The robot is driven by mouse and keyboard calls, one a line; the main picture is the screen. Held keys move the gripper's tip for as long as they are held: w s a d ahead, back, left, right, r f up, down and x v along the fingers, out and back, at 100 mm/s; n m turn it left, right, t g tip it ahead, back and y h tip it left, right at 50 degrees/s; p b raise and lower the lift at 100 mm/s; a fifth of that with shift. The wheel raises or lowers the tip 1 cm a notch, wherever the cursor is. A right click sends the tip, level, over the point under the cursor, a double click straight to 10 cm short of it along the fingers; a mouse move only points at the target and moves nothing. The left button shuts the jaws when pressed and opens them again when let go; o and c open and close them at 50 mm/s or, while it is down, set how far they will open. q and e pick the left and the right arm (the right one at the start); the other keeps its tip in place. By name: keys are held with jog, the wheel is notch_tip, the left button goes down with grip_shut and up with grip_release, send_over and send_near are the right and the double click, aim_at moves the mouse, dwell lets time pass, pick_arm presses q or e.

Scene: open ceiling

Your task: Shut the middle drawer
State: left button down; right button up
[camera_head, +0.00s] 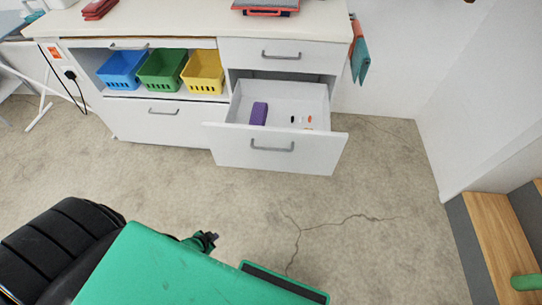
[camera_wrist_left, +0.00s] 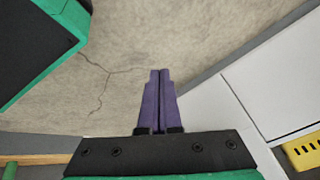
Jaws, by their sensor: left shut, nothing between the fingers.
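The middle drawer (camera_head: 230,142) in the right column of the white cabinet is pulled well out, below a shut top drawer (camera_head: 285,54). Its front has a grey bar handle (camera_head: 272,147). Inside lie a purple block and several small items. My left gripper (camera_head: 210,237) is over the floor in front of the drawer, apart from it and nearer to me. In the left wrist view its purple fingers (camera_wrist_left: 160,74) are together with nothing between them. White cabinet panels (camera_wrist_left: 275,75) show at the right there; I cannot tell which is the drawer. My right gripper is not in view.
Blue (camera_head: 122,69), green (camera_head: 162,69) and yellow (camera_head: 203,72) baskets stand in the open shelf left of the drawer. A shut wide drawer (camera_head: 160,122) is below them. Wooden shelving (camera_head: 500,235) stands at the right. Cracked floor between is clear.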

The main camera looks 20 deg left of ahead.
aim_at(278, 135)
pick_arm(q)
jog(key=w+a+r+m+t+h+b, duration=0.25)
jog(key=w+r+m+t+b, duration=0.65)
jog(key=w+r+b, duration=0.6)
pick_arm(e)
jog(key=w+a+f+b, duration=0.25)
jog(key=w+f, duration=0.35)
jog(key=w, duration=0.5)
pick_arm(q)
jog(key=w+d+r+m+t+h, duration=0.1)
jog(key=w+d+r+m+h, duration=0.1)
jog(key=d+r+m+h, duration=0.75)
jog(key=w+d+r+y, duration=0.1)
jog(key=w, duration=0.3)
jog(key=w+d+r, duration=0.2)
jog(key=w, duration=0.2)
jog(key=w+d+r+y, duration=0.1)
jog(key=w, duration=0.3)
jog(key=shift+w+d+r+m+y, duration=0.1)
jog(key=shift+d+r+m+y, duration=0.1)
jog(key=shift+m+y, duration=0.15)
jog(key=shift+w+a, duration=0.1)
jog(key=shift+w, duration=0.2)
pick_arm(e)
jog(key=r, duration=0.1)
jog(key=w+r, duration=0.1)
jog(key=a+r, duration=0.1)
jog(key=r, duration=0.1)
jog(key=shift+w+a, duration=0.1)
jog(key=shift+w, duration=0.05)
